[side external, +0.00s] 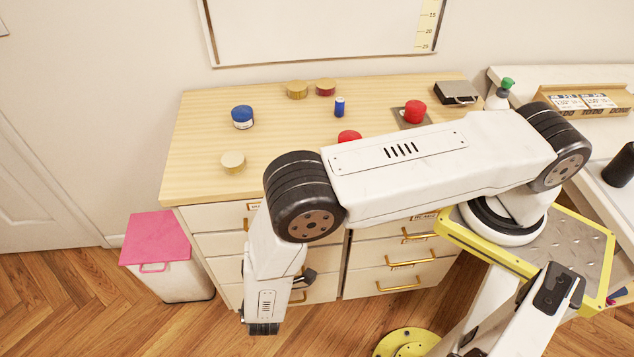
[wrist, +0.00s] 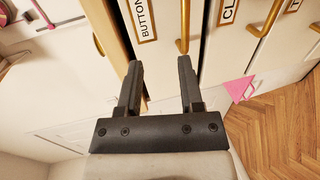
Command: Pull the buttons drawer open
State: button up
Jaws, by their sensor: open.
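The buttons drawer is the drawer front (wrist: 162,55) with the partly cut label "BUTTON" (wrist: 143,20) in the wrist view. It looks shut, just below the wooden worktop edge. Its gold handle (wrist: 183,28) runs from the top of the wrist view down to near my right fingertip. My gripper (wrist: 158,65) is open and empty, its fingers pointing at the drawer front. The handle lies toward the right finger; I cannot tell whether they touch. In the side view my arm hides part of the left drawer column, and the fingers are not clear there.
Another drawer with a "CL" label (wrist: 228,10) and gold handle (wrist: 267,18) is beside it. The wooden worktop (side external: 200,130) carries tins, a blue jar (side external: 242,117) and red items. A pink-lidded bin (side external: 155,240) stands left of the cabinet. Wooden floor lies in front.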

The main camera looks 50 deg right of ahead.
notch_tip(320, 180, up, 24)
jog(key=shift+s+d+r, duration=0.25)
jog(key=shift+s+d, duration=0.05)
jog(key=shift+d, duration=0.15)
dwell(0.9)
